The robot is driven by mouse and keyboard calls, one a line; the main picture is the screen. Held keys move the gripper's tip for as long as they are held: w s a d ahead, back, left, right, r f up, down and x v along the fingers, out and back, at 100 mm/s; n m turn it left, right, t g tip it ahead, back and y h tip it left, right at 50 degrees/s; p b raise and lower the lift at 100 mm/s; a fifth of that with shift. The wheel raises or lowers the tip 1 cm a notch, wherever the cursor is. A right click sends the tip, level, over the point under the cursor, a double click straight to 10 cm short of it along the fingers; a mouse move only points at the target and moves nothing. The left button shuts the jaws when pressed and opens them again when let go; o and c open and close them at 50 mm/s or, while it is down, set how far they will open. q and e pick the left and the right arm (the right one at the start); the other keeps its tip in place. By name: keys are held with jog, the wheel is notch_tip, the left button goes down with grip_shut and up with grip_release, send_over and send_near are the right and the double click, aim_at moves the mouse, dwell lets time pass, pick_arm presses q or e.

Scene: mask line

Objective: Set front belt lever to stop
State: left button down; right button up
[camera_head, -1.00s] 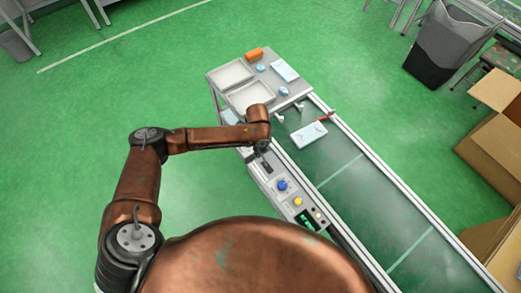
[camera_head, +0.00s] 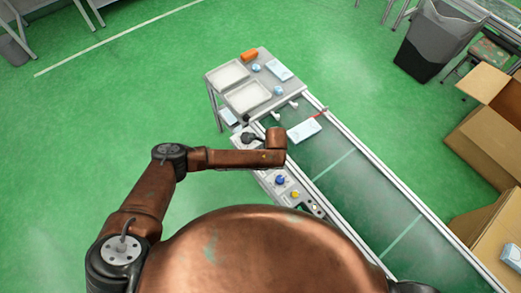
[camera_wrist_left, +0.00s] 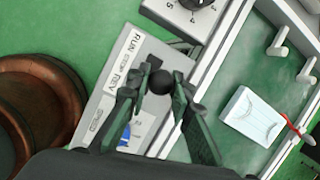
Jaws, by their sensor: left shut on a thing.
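The belt lever's round black knob (camera_wrist_left: 160,82) stands between the two dark fingers of my left gripper (camera_wrist_left: 160,98) in the left wrist view, and the fingers are closed on it. A light panel (camera_wrist_left: 117,75) beside it carries the labels RUN and REV, with a smaller label between them that I cannot read clearly. The lever's exact setting is hard to tell. In the head view the gripper and lever are hidden under my copper left arm, over the belt's control panel (camera_head: 267,180). My right gripper is not in view.
A numbered dial (camera_wrist_left: 190,12) sits close to the gripper. The panel also has a blue knob (camera_head: 280,180) and a yellow button (camera_head: 295,194). A mask pack (camera_head: 304,131) lies on the green belt (camera_head: 345,185). Trays (camera_head: 247,97) stand at the belt's far end; cardboard boxes (camera_head: 490,140) are at right.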

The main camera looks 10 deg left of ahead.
pick_arm(q)
jog(key=shift+s+d+f, duration=0.25)
jog(key=shift+s+d, duration=0.1)
jog(key=shift+s, duration=0.15)
jog(key=c, duration=2.1)
grip_release()
jog(key=o, duration=0.4)
jog(key=shift+w+a+r, duration=0.1)
jog(key=shift+w, duration=0.05)
jog(key=shift+r, duration=0.1)
jog(key=shift+r, duration=0.3)
jog(key=v, duration=1.1)
jog(key=shift+r, duration=0.15)
